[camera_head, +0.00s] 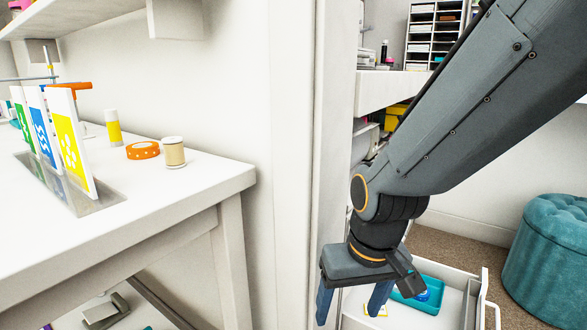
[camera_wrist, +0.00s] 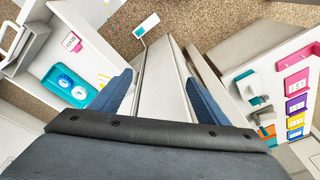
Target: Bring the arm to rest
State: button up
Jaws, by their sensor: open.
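My gripper (camera_head: 352,302) hangs from my dark grey arm at the right of the head view, pointing down. Its two blue fingers are spread apart with nothing between them. In the wrist view my gripper (camera_wrist: 163,92) also shows open and empty, above the edge of a white panel. My arm is bent at the wrist joint and extends from the upper right of the head view.
A white drawer (camera_head: 451,301) stands open below my gripper, holding a teal tray (camera_head: 425,298). A white table (camera_head: 190,190) at left bears a thread spool (camera_head: 174,153), orange tape (camera_head: 143,150) and a glue stick (camera_head: 113,128). A teal ottoman (camera_head: 550,260) stands at right.

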jog(key=s+a+r+n+g+y, duration=0.15)
jog(key=s+a+r+n, duration=0.35)
jog(key=s+a, duration=0.65)
jog(key=d+r+m+h+p, duration=0.1)
jog(key=d+r+m+p, duration=0.2)
jog(key=d+r+p, duration=0.7)
jog(key=d+r+m+h+p, duration=0.1)
jog(key=d+r+m+p, duration=0.3)
jog(key=d+r+p, duration=0.7)
notch_tip(320, 180, up, 6)
jog(key=p, duration=1.4)
jog(key=shift+s+p, duration=0.2)
jog(key=shift+p, duration=0.2)
